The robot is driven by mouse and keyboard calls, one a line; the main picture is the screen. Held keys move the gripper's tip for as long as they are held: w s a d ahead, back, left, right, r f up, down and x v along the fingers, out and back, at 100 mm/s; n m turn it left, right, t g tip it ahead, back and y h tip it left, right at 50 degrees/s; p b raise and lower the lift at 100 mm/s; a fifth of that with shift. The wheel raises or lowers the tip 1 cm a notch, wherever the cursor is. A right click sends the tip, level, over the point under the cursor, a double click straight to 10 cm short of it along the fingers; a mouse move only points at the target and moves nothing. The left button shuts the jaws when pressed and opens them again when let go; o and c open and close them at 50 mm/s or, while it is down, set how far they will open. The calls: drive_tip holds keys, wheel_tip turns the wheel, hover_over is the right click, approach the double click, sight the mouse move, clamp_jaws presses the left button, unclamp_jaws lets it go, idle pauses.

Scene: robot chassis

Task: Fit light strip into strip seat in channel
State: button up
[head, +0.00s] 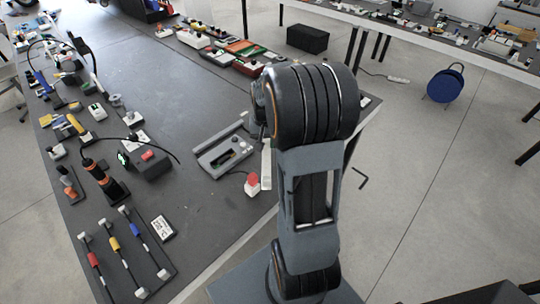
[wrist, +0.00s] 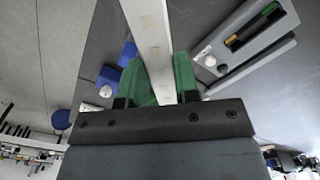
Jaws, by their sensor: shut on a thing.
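My gripper (wrist: 162,78) has green fingers in the wrist view and is shut on a long white light strip (wrist: 150,32). The strip runs out beyond the fingers to the top edge of that view. In the head view a short piece of a white strip (head: 266,165) shows beside my arm, which hides my gripper there. A grey chassis part (head: 207,160) with a dark slot lies on the table just left of the strip. It also shows at the upper right of the wrist view (wrist: 283,27), apart from the strip. I cannot make out the strip seat clearly.
A white block with a red top (head: 252,181) and a cable sits by the table's near edge. Several tools and small parts crowd the table's left side, and coloured boxes (head: 240,47) stand at the back. The dark table (head: 150,75) is clear in the middle.

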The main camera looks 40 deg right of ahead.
drive_tip(key=f, duration=0.8)
drive_tip(key=f+p, duration=0.1)
drive_tip(key=f, duration=0.3)
drive_tip(key=shift+w+f, duration=0.3)
drive_tip(key=shift+f, duration=2.6)
drive_tip(key=shift+f, duration=0.15)
drive_tip(key=o, duration=1)
drive_tip(key=shift+c, duration=0.2)
